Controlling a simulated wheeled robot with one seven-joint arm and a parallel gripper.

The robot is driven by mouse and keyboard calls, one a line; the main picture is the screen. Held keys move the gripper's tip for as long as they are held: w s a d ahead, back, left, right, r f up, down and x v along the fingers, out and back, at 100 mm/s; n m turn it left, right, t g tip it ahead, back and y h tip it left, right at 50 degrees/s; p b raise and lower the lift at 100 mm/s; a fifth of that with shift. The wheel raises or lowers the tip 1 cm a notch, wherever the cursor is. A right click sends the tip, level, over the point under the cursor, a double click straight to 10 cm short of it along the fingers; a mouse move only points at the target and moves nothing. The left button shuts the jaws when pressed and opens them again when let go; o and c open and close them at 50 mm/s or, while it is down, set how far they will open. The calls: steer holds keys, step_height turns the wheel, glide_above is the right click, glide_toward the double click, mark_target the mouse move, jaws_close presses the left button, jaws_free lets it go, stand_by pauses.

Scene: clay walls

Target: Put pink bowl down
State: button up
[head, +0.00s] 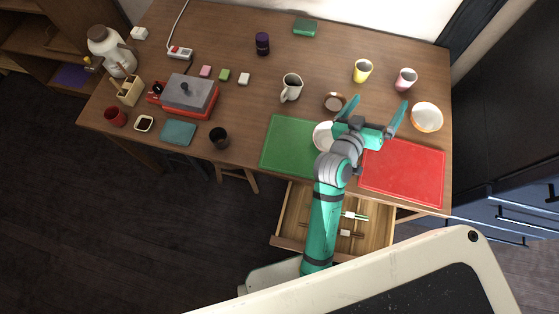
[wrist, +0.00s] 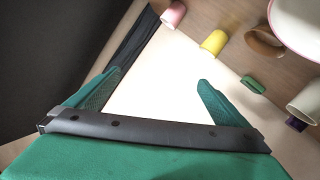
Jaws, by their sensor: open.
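A pale bowl with a pink rim (wrist: 298,28) is cut off by the top right corner of the wrist view. It appears to be the white bowl (head: 322,134) at the right side of the green mat (head: 284,143) in the head view, where my arm partly covers it. My gripper (head: 376,110) is open above the table, to the right of that bowl. Its fingers are wide apart, with nothing between them in the wrist view (wrist: 160,82).
A brown bowl (head: 334,102) lies close to my left finger. A white and orange bowl (head: 426,117) stands at the right. A yellow cup (head: 363,71), a pink cup (head: 405,79) and a mug (head: 291,87) stand farther back. The red mat (head: 404,173) is bare. A drawer (head: 293,215) is open below.

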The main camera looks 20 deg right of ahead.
steer(key=s+a+f+n+t+y, duration=0.2)
steer(key=s+a+f+n+y, duration=0.15)
steer(key=a, duration=0.65)
steer(key=s+a+f+n+t+y, duration=0.3)
steer(key=a+f+y, duration=0.2)
steer(key=a, duration=0.6)
steer(key=s+a+r+m+y, duration=0.1)
steer(key=s+a+y, duration=0.3)
steer(key=s+a, duration=1.1)
steer(key=a+r, duration=0.1)
steer(key=a, duration=0.2)
steer(key=shift+s+r+m+t, duration=0.15)
steer(key=shift+r+m+t, duration=0.15)
steer(key=shift+m, duration=0.05)
